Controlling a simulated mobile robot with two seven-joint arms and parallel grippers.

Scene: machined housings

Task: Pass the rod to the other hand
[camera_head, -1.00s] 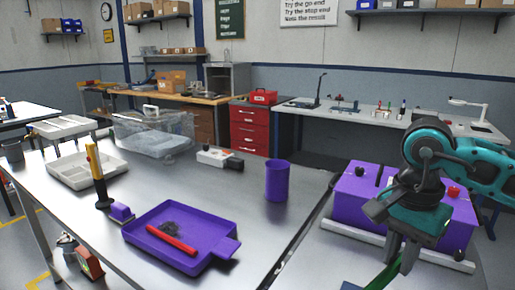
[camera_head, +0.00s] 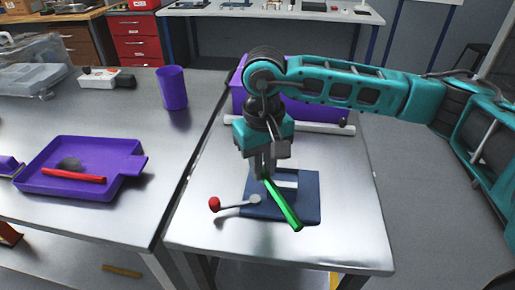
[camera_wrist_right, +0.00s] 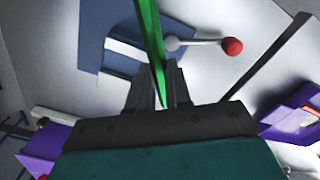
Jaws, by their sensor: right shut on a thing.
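A green rod (camera_head: 283,206) is held in my right gripper (camera_head: 264,174), whose fingers are shut on it near one end. The rod slants down to the lower right in the head view, over a dark blue plate (camera_head: 308,210). In the right wrist view the green rod (camera_wrist_right: 150,42) runs from between the fingers of the right gripper (camera_wrist_right: 160,85) to the top edge. The gripped end is partly hidden by the fingers. My left gripper is not in view.
A lever with a red ball knob (camera_head: 214,204) sticks out left of the plate. A purple box (camera_head: 240,92) stands behind my right gripper. On the left table are a purple tray (camera_head: 128,178) holding a red bar (camera_head: 73,175), and a purple cup (camera_head: 173,88).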

